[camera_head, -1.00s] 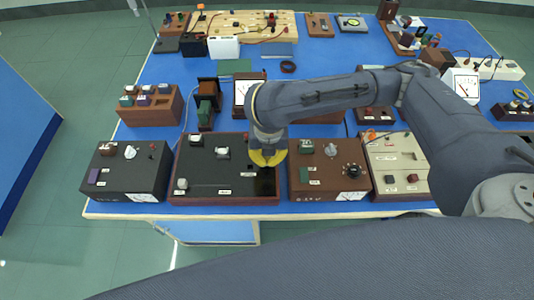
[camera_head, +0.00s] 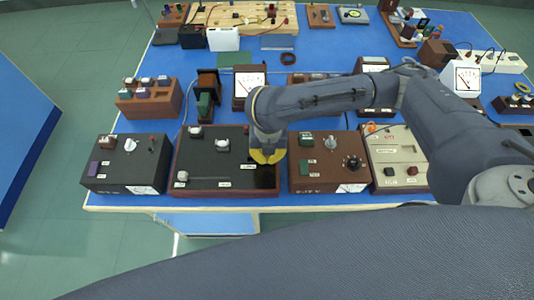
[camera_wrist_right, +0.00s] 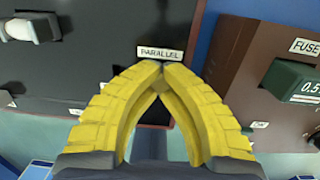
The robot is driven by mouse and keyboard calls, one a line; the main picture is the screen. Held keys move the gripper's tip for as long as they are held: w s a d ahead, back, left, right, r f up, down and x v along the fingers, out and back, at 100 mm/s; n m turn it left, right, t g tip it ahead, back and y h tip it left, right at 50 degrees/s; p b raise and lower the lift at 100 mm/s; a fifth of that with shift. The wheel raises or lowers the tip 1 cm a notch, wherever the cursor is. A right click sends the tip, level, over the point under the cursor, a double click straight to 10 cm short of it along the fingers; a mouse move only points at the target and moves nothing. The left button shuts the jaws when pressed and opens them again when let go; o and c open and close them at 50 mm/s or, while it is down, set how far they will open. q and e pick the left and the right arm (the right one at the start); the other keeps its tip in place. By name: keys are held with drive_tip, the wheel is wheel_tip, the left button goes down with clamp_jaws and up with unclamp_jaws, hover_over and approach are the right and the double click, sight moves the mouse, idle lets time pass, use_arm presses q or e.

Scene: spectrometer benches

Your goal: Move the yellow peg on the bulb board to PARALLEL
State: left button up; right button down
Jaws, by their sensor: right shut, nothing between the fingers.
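The bulb board (camera_head: 215,169) is a dark panel on a brown base near the table's front edge, with white bulb-like parts on it. A PARALLEL label (camera_wrist_right: 160,53) shows on the panel in the right wrist view. My right gripper (camera_head: 267,158) is over the board's right part, its yellow fingers shut and empty. In the wrist view its fingertips (camera_wrist_right: 160,68) meet just below that label. I cannot make out the yellow peg; the fingers cover part of the panel below the label. My left gripper is not in view.
A brown box (camera_head: 318,178) with a FUSE label stands close to the right of the board. A black box (camera_head: 125,172) stands to the left. Meters and a bulb rack (camera_head: 150,108) stand behind. My right arm crosses above the right-hand boxes.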

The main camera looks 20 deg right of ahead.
drive_tip(key=c, duration=1.5)
unclamp_jaws()
drive_tip(key=shift+s+r, duration=0.2)
drive_tip(key=shift+r, duration=2.8)
drive_tip(key=shift+s+r, duration=0.2)
drive_tip(key=shift+r, duration=2.8)
